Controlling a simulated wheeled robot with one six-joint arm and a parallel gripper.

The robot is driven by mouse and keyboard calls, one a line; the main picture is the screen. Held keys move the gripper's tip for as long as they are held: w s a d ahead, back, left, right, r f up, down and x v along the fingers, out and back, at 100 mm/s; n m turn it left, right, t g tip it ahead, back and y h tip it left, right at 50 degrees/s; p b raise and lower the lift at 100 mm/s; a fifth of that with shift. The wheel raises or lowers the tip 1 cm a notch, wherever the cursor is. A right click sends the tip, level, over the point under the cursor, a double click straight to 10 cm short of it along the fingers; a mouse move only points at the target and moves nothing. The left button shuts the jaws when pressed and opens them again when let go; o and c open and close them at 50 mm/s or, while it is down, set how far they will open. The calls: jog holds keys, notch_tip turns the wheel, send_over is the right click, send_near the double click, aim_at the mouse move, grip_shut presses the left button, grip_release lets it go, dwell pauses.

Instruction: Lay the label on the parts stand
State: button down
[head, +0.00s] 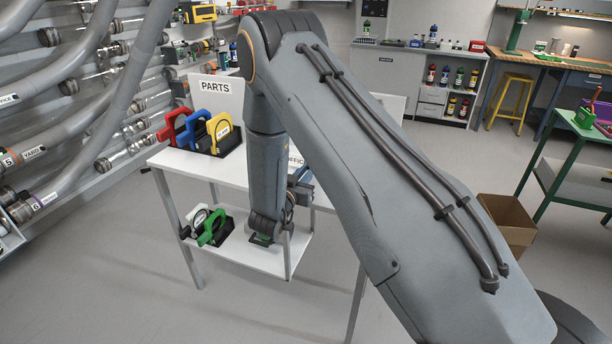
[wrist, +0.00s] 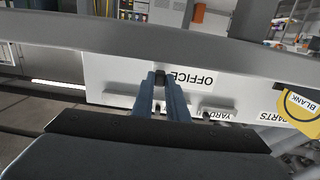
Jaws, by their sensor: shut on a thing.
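The parts stand (head: 172,158) is a white table on grey legs with an upright board lettered PARTS (head: 215,88). My gripper (wrist: 162,78) has blue-grey fingers, shut on a small dark piece (wrist: 160,77). A white panel lettered OFFICE (wrist: 195,80) shows upside down right behind the fingertips. I cannot tell whether the dark piece belongs to it. In the head view OFFICE (head: 296,158) shows partly beside my arm, which hides most of my gripper and the stand's right side. Smaller upside-down lettering reads YARD (wrist: 218,115) and PARTS (wrist: 298,119).
Red (head: 173,128), blue (head: 192,128) and yellow (head: 220,130) pieces stand in a dark rack on the stand. A green piece (head: 213,228) is on the lower shelf. A yellow BLANK piece (wrist: 300,105) is at the wrist view's right. A cardboard box (head: 508,220) stands right.

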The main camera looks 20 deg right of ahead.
jog(key=shift+f, duration=0.9)
jog(key=shift+f, duration=0.2)
jog(key=c, duration=1.7)
grip_release()
jog(key=shift+c, duration=0.2)
jog(key=shift+r, duration=0.2)
jog(key=b+v, duration=0.3)
jog(key=v, duration=0.9)
